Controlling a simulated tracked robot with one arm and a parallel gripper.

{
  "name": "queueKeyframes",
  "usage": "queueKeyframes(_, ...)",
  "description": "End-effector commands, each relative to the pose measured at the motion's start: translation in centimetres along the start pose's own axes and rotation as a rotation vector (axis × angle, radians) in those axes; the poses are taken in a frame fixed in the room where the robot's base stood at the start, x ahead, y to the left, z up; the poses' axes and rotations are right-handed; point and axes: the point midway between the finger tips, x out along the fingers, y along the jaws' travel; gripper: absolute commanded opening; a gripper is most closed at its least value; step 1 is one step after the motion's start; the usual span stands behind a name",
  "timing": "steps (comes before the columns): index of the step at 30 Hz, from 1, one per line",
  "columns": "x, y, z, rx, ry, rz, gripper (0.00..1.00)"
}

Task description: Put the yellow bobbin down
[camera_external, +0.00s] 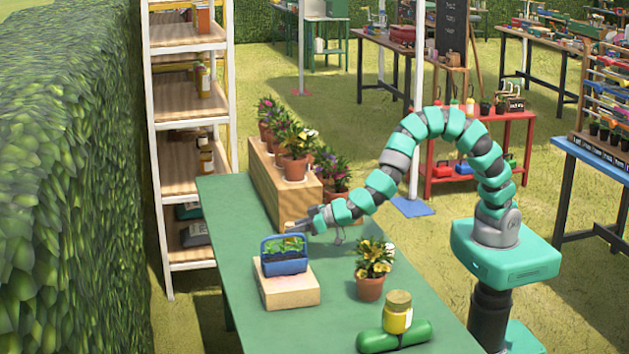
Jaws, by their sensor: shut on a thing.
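My gripper (303,224) reaches left over the green table (228,222), just above and behind a blue planter (285,266). It is shut on a small pale yellow-tan thing, likely the yellow bobbin (288,227), at its fingertips. The bobbin is small in this view and partly hidden by the fingers. I cannot tell whether it touches anything below. The blue planter holds green seedlings and stands on a pale wooden block (289,292).
A potted yellow flower (370,287) stands right of the block. A yellow jar (398,312) stands by a green cylinder (376,343) at the table's front. A wooden riser (262,180) with several potted flowers lines the back. The table's left side is clear.

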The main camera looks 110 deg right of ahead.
Motion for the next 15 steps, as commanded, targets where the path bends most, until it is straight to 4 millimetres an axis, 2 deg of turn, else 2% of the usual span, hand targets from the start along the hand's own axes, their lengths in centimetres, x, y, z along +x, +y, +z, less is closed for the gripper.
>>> queueKeyframes(3, 1.8, -0.6, -0.2, -0.001, -0.003, 0.0, 0.02)
queueKeyframes(15, 7.0, -2.3, -1.9, -0.001, -0.002, 0.0, 0.02)
